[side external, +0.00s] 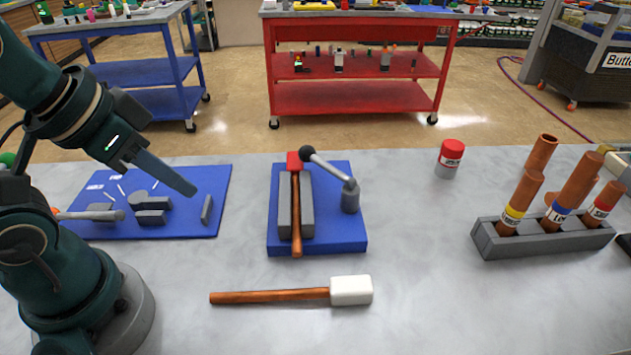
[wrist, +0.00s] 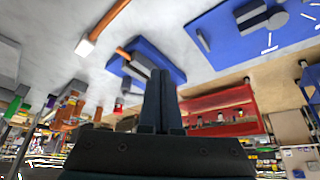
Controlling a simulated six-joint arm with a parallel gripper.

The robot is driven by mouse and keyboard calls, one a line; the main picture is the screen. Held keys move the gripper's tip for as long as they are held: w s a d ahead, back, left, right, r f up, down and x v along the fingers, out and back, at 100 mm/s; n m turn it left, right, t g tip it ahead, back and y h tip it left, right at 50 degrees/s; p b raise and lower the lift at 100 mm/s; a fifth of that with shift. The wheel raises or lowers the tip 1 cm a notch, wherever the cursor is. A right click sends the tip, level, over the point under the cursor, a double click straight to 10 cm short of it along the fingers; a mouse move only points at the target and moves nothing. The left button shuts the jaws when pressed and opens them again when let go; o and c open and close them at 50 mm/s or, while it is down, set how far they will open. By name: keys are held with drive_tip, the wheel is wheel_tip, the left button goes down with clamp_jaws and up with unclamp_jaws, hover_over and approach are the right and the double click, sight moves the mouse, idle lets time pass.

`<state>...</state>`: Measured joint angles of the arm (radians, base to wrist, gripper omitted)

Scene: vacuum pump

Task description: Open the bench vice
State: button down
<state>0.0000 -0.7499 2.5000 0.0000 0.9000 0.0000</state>
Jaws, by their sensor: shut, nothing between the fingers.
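The bench vice has a blue base (side external: 340,235) in the middle of the table. Its grey jaws (side external: 307,210) stand on either side of the brown handle of a red-headed tool (side external: 296,215); I cannot tell how tightly they hold it. The vice's lever (side external: 330,168) slopes from a grey post at the right up to a dark ball end near the red head. My gripper (side external: 190,188) is shut and empty, in the air left of the vice and over the left blue board. In the wrist view, the shut fingers (wrist: 161,75) partly cover the vice base (wrist: 137,66).
A white-headed mallet (side external: 350,290) lies in front of the vice. The left blue board (side external: 180,225) carries grey blocks and a grey-headed tool. A red-capped jar (side external: 450,158) stands behind right. A grey rack (side external: 550,243) with several brown tubes is at the right. Table between vice and rack is clear.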

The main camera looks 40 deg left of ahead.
drive_tip(key=c, duration=0.6)
unclamp_jaws()
drive_tip(key=shift+s+n, duration=0.1)
drive_tip(key=shift+n, duration=0.2)
drive_tip(key=shift+o, duration=0.7)
drive_tip(key=w+r+n, duration=0.3)
drive_tip(key=w+r, duration=0.2)
drive_tip(key=r, duration=0.1)
drive_tip(key=shift+w+d+n, duration=0.25)
drive_tip(key=shift+d+n, duration=0.05)
drive_tip(key=n+g+h, duration=0.1)
drive_tip(key=n+g, duration=0.3)
drive_tip(key=n, duration=0.2)
hover_over(305, 147)
drive_tip(key=f, duration=0.9)
drive_tip(key=shift+s+a+f, duration=0.1)
drive_tip(key=shift+s+a, duration=0.2)
drive_tip(key=shift+w+d+f, duration=0.15)
drive_tip(key=shift+w+f, duration=0.05)
drive_tip(key=shift+f, duration=1.05)
drive_tip(key=shift+w+d+f, duration=0.15)
drive_tip(key=shift+f, duration=1.1)
clamp_jaws()
